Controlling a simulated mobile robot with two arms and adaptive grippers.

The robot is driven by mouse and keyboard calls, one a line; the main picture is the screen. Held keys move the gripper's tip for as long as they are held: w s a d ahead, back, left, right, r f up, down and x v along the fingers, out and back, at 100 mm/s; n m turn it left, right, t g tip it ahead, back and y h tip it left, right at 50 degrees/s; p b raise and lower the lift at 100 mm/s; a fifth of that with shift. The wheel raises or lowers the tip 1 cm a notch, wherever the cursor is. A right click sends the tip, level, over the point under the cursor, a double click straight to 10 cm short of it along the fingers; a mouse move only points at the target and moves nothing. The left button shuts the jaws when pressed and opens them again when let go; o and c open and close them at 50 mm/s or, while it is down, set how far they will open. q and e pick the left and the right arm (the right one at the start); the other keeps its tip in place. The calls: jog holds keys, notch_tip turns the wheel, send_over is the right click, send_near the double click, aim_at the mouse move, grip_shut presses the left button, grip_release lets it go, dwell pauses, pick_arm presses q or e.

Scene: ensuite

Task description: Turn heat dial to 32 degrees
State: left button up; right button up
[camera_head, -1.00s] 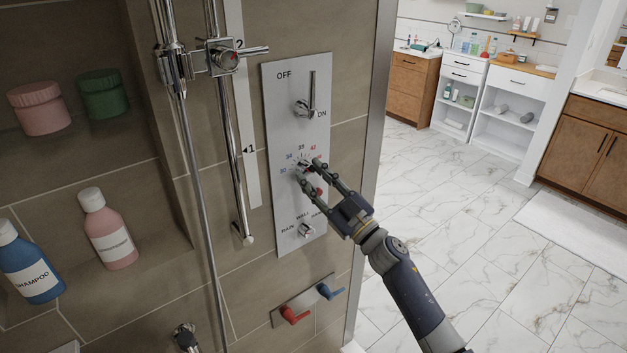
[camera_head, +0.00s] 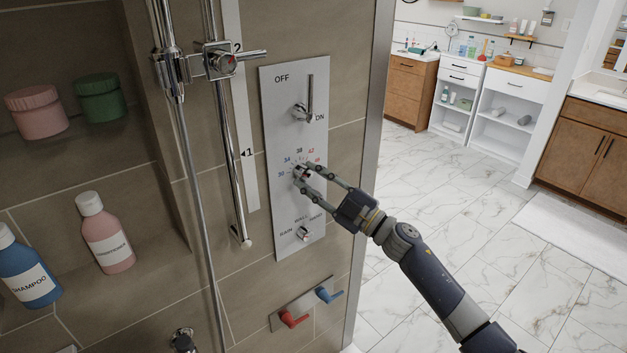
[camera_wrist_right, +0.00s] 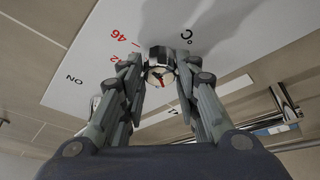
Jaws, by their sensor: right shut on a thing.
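The heat dial (camera_head: 301,173) is a small chrome knob in the middle of the silver control panel (camera_head: 283,222), with blue, black and red numbers in an arc above it. It also shows in the right wrist view (camera_wrist_right: 158,76), with a red mark on its face. My right gripper (camera_head: 304,175) is shut on the dial, a finger on either side of it. The exact number the dial points to is too small to tell. My left gripper is in neither view.
An OFF/ON lever (camera_head: 310,98) sits above the dial and a small selector knob (camera_head: 303,233) below. Red (camera_head: 292,318) and blue (camera_head: 327,294) handles are lower. A vertical chrome rail (camera_head: 229,150) stands left of the panel. Open tiled floor lies to the right.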

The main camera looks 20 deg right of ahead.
jog(key=o, duration=1.1)
jog(key=shift+c, duration=0.2)
jog(key=v, duration=1.2)
jog(key=shift+d, duration=0.1)
